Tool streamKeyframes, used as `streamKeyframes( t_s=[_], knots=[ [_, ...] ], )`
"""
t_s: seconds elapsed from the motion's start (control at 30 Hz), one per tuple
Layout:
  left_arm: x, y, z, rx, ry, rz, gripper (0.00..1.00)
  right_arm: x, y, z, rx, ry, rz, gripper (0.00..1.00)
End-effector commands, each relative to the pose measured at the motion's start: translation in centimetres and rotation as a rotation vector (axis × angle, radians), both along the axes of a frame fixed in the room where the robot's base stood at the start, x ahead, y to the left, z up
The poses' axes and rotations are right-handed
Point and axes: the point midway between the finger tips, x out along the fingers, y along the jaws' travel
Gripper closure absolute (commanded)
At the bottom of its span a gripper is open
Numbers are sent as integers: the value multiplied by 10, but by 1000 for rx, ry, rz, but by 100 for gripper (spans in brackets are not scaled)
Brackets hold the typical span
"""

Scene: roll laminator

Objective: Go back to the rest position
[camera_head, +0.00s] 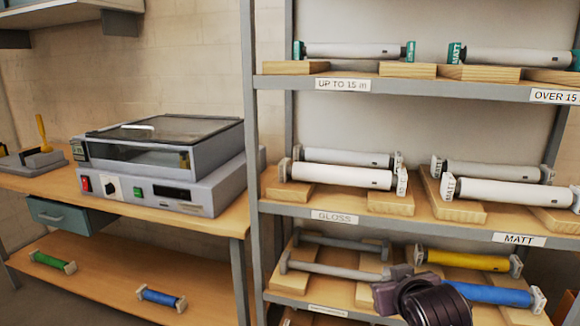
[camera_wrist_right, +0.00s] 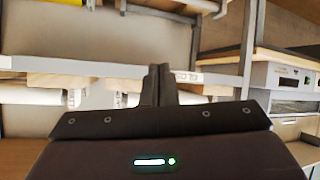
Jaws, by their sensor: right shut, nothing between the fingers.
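My right gripper (camera_head: 399,272) is at the bottom of the head view, in front of the lowest visible shelf of the rack, with my dark wrist behind it. In the right wrist view its two dark fingers (camera_wrist_right: 160,84) are pressed together with nothing between them. In the head view it hides part of the lowest shelf and overlaps the near end of a thin grey bar (camera_head: 335,270). Whether it touches anything there cannot be told. My left gripper is not in view.
The rack (camera_head: 248,130) holds white film rolls on wooden cradles. A yellow roll (camera_head: 468,260) and a blue roll (camera_head: 487,294) lie right of my gripper. The laminator (camera_head: 160,165) stands on a bench at left. Green and blue rolls lie on the bench's lower shelf (camera_head: 95,280).

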Motion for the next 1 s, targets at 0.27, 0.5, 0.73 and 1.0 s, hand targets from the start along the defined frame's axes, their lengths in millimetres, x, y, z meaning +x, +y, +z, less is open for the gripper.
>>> streamKeyframes(
  t_s=[0.27,0.5,0.73,1.0],
  knots=[
    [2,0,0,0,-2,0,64,-120,5,-134,24,395,19,100],
    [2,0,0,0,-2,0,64,-191,5,-178,32,590,23,100],
    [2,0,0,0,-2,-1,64,-248,3,-201,38,737,23,100],
    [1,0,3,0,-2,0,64,-230,6,-274,35,763,25,100]
  ],
)
